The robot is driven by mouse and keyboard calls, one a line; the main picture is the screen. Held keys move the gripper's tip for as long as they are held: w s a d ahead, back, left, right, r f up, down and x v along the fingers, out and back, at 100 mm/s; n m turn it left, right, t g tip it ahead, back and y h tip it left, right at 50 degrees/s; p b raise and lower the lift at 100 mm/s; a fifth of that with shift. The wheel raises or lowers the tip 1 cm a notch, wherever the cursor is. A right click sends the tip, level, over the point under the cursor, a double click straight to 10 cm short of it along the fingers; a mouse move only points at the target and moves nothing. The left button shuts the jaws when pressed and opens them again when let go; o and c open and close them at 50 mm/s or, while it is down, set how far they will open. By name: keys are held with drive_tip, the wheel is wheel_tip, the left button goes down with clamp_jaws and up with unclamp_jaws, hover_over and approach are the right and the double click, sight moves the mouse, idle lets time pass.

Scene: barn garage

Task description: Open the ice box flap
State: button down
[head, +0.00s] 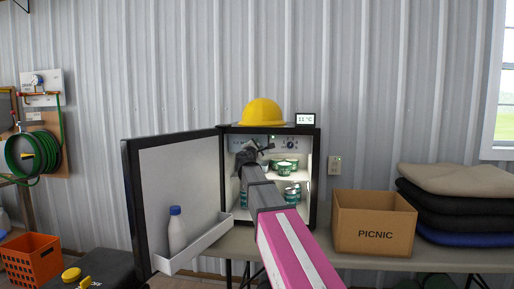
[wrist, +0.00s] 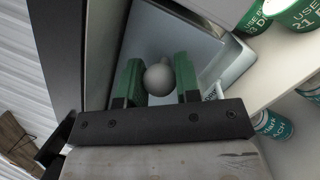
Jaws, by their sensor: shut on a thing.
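A small fridge (head: 318,185) stands open on the table, its door (head: 165,170) swung out to the left. The ice box is at the upper left inside, mostly hidden in the head view by my arm and gripper (head: 250,152). In the wrist view, a round grey knob (wrist: 158,79) sits between the green fingers of my gripper (wrist: 158,84), which is shut on it. Behind the knob is a pale grey-blue panel (wrist: 175,35), apparently the ice box flap. How far the flap stands open is hard to tell.
Green-and-white tins (head: 284,167) stand on the fridge shelf, right of my gripper. A yellow hard hat (head: 262,112) and a display (head: 305,119) sit on top. A picnic box (head: 373,222) stands to the right.

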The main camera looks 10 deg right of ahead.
drive_tip(key=s+a+m+g+h, duration=0.5)
drive_tip(key=g+h, duration=0.1)
drive_tip(key=h, duration=0.1)
drive_tip(key=shift+a+m+g+h, duration=0.25)
drive_tip(key=shift+m+g+h, duration=0.05)
drive_tip(key=shift+m+h, duration=0.1)
drive_tip(key=shift+s, duration=0.1)
drive_tip(key=c, duration=0.8)
unclamp_jaws()
